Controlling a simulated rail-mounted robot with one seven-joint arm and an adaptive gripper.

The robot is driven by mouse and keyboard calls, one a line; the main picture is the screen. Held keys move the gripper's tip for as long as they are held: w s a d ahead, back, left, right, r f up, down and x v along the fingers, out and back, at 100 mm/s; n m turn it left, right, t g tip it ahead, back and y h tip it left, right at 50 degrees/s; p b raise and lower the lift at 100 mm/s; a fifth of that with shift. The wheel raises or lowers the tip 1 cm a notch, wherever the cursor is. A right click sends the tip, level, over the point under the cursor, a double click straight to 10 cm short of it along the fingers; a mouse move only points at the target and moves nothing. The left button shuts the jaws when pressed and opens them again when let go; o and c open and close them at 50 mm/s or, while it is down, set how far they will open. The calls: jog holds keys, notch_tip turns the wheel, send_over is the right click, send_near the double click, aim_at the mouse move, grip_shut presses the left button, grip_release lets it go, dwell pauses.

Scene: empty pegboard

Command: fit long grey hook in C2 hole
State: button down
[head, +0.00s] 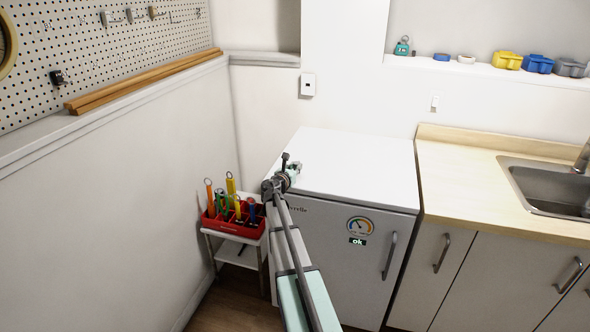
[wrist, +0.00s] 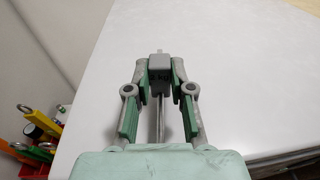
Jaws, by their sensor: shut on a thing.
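My gripper (wrist: 161,80) is shut on a grey hook (wrist: 158,76), with its block-shaped body between the two fingertips. A thin metal rod runs from the block back toward the palm, and a small pale tip points away from me. Dark marks on the block are too small to read. In the head view my gripper (head: 287,172) is above the near left part of the white fridge top; the hook is hard to make out there. The pegboard (head: 95,50) is on the left wall, well away from my gripper. Its hole labels are too small to read, so I cannot pick out C2.
Several small hooks (head: 130,14) are along the pegboard's upper part. A dark fitting (head: 58,78) and a wooden ledge (head: 150,80) are lower. A red tool caddy (head: 232,222) stands left of the white fridge (head: 345,165). A counter with a sink (head: 548,185) is right.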

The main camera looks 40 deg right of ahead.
jog(key=shift+r+p, duration=0.8)
jog(key=shift+r, duration=0.45)
